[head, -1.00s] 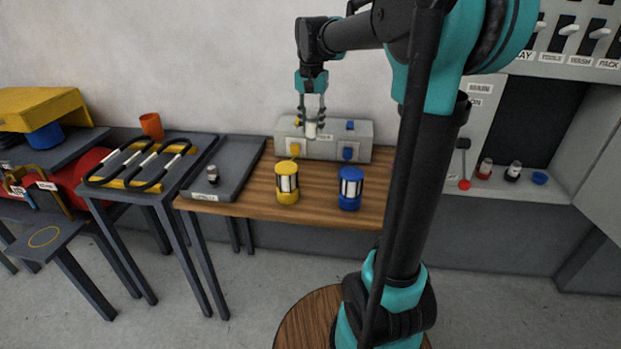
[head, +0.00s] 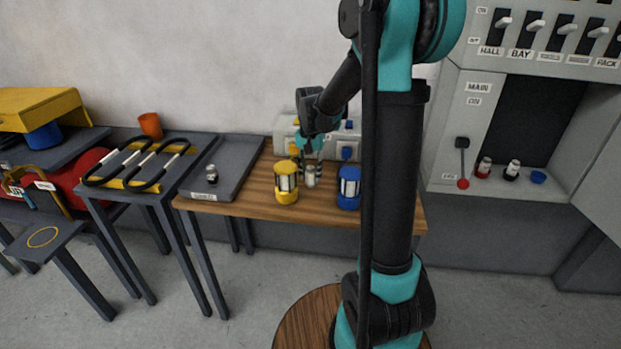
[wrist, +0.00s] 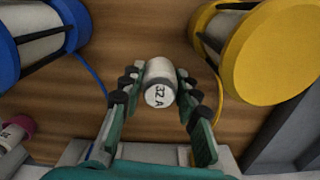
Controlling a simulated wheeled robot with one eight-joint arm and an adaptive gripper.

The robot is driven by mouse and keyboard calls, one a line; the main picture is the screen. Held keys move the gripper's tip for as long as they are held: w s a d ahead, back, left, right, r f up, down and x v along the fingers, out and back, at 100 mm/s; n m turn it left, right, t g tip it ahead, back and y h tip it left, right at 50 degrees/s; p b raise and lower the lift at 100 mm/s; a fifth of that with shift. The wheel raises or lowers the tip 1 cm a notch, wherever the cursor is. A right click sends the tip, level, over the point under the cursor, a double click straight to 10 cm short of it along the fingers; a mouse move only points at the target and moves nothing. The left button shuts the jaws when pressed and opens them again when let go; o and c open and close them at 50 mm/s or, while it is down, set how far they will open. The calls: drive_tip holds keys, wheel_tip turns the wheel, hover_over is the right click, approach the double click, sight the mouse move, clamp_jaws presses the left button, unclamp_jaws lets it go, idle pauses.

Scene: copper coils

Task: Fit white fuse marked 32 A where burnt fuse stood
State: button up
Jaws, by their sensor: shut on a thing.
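The white fuse marked 32 A (wrist: 160,84) is between my gripper's fingers (wrist: 157,97), its marked end facing the wrist camera. My gripper (head: 312,170) is shut on it. In the head view the fuse (head: 311,181) is low over the wooden table (head: 240,207), between the yellow lantern-like holder (head: 286,196) and the blue one (head: 348,201). I cannot tell whether it touches the table. A dark-and-white fuse (head: 212,174) stands in the grey tray (head: 245,158). A red-topped fuse (head: 484,167) and a dark-banded fuse (head: 512,170) stand in the cabinet at right.
A grey box (head: 355,133) with sockets stands behind the holders. A blue cable (wrist: 92,80) and a yellow cable (wrist: 217,80) run beside my fingers. A red-knobbed lever (head: 462,160) and a blue dish (head: 538,177) are at the cabinet.

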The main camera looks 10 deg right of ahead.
drive_tip(key=shift+f, duration=0.95)
drive_tip(key=o, duration=1.1)
drive_tip(key=shift+f, duration=0.1)
drive_tip(key=shift+o, duration=0.2)
